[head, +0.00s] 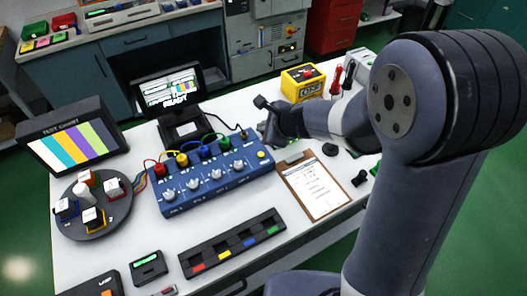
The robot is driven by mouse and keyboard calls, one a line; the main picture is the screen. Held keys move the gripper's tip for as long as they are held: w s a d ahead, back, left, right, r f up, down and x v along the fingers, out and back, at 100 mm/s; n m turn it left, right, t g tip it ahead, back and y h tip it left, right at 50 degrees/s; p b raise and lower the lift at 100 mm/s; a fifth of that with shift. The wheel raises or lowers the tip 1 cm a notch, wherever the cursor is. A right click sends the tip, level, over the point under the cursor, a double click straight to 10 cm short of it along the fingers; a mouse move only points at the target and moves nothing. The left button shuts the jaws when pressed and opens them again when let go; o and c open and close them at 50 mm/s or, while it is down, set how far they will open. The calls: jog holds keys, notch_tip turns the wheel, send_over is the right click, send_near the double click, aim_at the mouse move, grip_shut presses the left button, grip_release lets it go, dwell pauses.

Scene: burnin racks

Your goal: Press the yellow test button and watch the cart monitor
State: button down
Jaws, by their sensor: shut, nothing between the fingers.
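A blue test box (207,184) with knobs and several coloured plugs lies on the white bench. A yellow round button (262,155) sits at its right end. My gripper (266,133) is shut and empty, just behind and above the button; it looks apart from it, though its tips are small and partly dark. A dark monitor (168,90) behind the box shows white text that seems to end in "READY". Another monitor (70,140) at the left shows coloured vertical bars. I cannot tell which one is the cart monitor.
A clipboard (313,187) lies right of the box. A round turntable (65,226) with several blocks stands left. A dark tray (233,243) with coloured labels lies in front. A yellow device (302,82) stands behind my arm. Cables run behind the box.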

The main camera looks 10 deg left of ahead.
jog(key=shift+f, duration=0.15)
notch_tip(320, 180, down, 9)
jog(key=b, duration=0.8)
jog(key=shift+r, duration=0.2)
jog(key=shift+f, duration=0.1)
dwell(1.5)
jog(key=shift+f+b, duration=0.3)
jog(key=shift+b, duration=0.3)
jog(key=shift+f+b, duration=0.45)
jog(key=shift+b, duration=0.05)
dwell(0.3)
dwell(0.4)
jog(key=shift+r+p, duration=0.8)
jog(key=shift+r, duration=0.1)
notch_tip(320, 180, up, 5)
jog(key=p, duration=0.4)
